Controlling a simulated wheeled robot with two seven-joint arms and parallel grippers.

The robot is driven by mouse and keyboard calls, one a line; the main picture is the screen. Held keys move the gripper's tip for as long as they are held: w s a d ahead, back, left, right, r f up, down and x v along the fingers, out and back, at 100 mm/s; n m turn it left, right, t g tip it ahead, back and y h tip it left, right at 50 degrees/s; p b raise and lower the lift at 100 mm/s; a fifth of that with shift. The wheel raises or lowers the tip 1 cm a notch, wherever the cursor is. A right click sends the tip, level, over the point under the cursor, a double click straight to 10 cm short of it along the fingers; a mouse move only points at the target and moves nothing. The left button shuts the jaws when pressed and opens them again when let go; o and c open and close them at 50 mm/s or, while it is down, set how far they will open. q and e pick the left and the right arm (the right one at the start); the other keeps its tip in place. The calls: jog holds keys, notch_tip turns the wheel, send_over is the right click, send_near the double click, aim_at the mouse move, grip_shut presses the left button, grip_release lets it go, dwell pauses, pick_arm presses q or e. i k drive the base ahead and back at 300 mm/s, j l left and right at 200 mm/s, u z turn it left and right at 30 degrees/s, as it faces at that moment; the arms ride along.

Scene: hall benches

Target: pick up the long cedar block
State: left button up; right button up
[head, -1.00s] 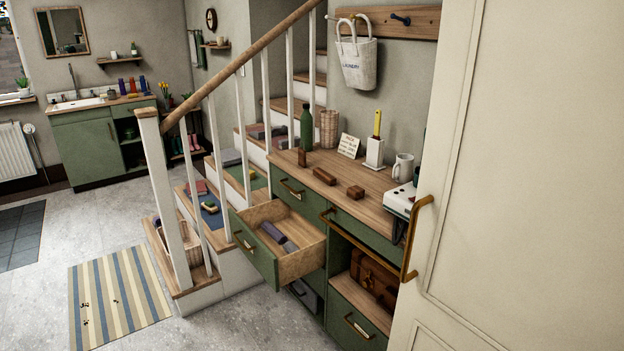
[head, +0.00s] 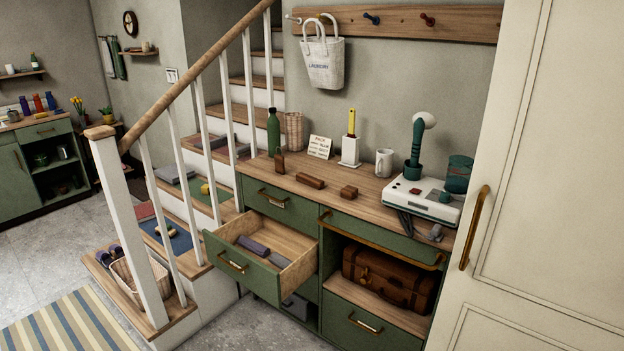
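The long cedar block (head: 311,181) is a reddish-brown bar lying flat on the wooden top of the green cabinet (head: 258,176). A short block (head: 348,192) of similar brown lies to its right. Another brown block (head: 280,161) stands upright to its left, near the green bottle. Nothing covers the long block, and it stands apart from both others. Neither of my grippers is in view.
A drawer (head: 262,250) stands open below the block, holding a purple-grey item. A note card (head: 320,147), a white holder (head: 350,152), a mug (head: 384,163) and a white appliance (head: 421,199) stand behind and to the right. A cream door (head: 545,190) fills the right side.

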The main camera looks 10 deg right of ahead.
aim_at(311, 181)
jog(key=i+j+z, duration=0.1)
jog(key=j, duration=0.25)
jog(key=i+j+z, duration=0.1)
jog(key=j, duration=0.25)
jog(key=i+j+z, duration=0.15)
jog(key=j, duration=0.25)
jog(key=i+j+z, duration=0.1)
jog(key=i+j, duration=0.15)
jog(key=j, duration=0.15)
jog(key=i+j+z, duration=0.1)
jog(key=j, duration=0.3)
jog(key=i+j, duration=0.15)
jog(key=j, duration=0.25)
jog(key=i+j+z, duration=0.15)
jog(key=j, duration=0.7)
jog(key=i+j+z, duration=0.15)
jog(key=j, duration=0.25)
jog(key=i+j, duration=0.1)
jog(key=j, duration=0.35)
jog(key=z, duration=0.05)
